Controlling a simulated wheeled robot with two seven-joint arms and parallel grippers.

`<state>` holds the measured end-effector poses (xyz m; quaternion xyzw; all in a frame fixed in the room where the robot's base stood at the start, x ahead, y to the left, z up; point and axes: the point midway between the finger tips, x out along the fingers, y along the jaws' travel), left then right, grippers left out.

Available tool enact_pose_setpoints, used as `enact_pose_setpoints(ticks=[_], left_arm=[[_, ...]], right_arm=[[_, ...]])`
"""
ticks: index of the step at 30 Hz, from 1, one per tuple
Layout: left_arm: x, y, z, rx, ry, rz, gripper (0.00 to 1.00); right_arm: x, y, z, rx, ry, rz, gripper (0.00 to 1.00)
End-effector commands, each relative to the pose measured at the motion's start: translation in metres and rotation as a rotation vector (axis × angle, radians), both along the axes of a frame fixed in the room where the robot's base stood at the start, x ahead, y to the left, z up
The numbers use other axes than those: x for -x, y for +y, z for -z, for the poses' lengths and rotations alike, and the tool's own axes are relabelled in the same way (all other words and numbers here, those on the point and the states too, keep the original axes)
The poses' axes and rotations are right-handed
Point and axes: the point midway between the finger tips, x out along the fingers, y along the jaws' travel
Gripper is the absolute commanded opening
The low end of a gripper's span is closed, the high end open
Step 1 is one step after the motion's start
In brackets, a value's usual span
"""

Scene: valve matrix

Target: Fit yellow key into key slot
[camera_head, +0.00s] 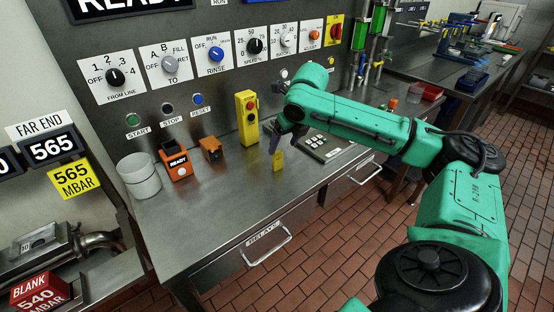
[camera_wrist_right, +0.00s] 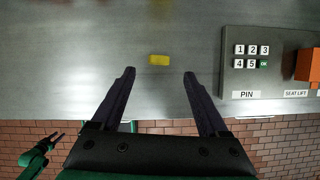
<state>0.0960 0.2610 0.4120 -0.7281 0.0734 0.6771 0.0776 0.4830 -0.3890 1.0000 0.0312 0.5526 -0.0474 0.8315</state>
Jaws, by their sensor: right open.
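In the right wrist view the key (camera_wrist_right: 159,60) lies just beyond and between the fingertips, apart from both. My right gripper (camera_head: 275,143) is over the bench, close to the key. Its dark fingers (camera_wrist_right: 159,72) are spread and empty. I cannot make out the key slot with certainty. My left gripper (camera_wrist_right: 56,137) is small at the lower left of the right wrist view, over the floor, too small to tell its opening.
A keypad box (camera_head: 322,147) sits right of the key. A yellow button box (camera_head: 247,118), an orange block (camera_head: 211,150), an orange READY box (camera_head: 176,161) and a grey canister (camera_head: 140,177) stand left of it. The knob panel rises behind. The front left of the bench is clear.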

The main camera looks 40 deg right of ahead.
Motion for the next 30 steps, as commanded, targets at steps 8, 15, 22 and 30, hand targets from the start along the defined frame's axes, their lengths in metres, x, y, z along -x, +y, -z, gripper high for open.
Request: enact_pose_setpoints(ticks=[8,15,22,30], left_arm=[[-0.013,0.000,-0.007,0.002,-0.021,0.000,0.50],[-0.024,-0.002,-0.008,0.004,-0.040,0.000,0.50],[-0.018,-0.001,-0.007,0.002,-0.030,0.001,0.50],[-0.015,-0.001,-0.007,0.002,-0.025,0.002,0.50]], right_arm=[[-0.015,0.000,0.040,-0.002,0.002,0.001,0.78],[-0.025,-0.001,0.065,0.000,-0.001,0.000,0.78],[-0.025,-0.001,0.065,0.000,-0.001,0.000,0.39],[-0.025,-0.001,0.064,0.000,-0.002,0.000,0.00]])
